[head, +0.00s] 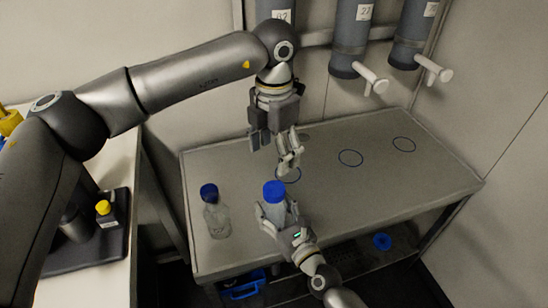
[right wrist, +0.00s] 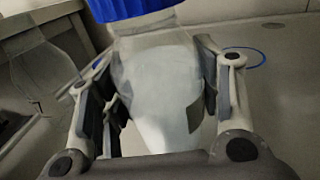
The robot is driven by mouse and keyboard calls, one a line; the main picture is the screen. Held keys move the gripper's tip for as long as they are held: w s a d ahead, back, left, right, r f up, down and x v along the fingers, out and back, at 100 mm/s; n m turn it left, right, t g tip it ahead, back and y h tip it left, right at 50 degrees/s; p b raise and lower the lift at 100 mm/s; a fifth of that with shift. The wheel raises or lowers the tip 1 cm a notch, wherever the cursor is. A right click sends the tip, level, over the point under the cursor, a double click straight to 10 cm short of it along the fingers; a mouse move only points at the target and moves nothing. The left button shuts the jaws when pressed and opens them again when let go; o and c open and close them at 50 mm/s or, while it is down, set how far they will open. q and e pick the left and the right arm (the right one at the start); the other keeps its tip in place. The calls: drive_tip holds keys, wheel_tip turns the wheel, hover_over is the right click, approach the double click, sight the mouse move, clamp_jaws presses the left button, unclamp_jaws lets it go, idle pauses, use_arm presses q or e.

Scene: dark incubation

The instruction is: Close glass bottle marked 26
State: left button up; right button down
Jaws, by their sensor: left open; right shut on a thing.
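My right gripper (head: 274,217) is shut on a clear bottle (right wrist: 155,90) with a blue cap (head: 273,188) at its top. It holds the bottle upright over the grey table, between its two fingers in the right wrist view. Whether the cap is screwed tight cannot be told. My left gripper (head: 272,150) is open and empty above and behind the bottle, apart from the cap. A second clear bottle (head: 217,218) with a blue cap (head: 208,191) stands on the table to the left. No number can be read on either bottle.
The grey table (head: 420,170) has several blue rings (head: 350,158) on it; its right side is clear. Grey cylinders with taps (head: 348,40) hang on the back wall. A blue round thing (head: 382,241) lies on the lower shelf. A white counter (head: 110,240) stands left.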

drive_tip(key=shift+c, duration=1.9)
unclamp_jaws()
drive_tip(key=v, duration=1.2)
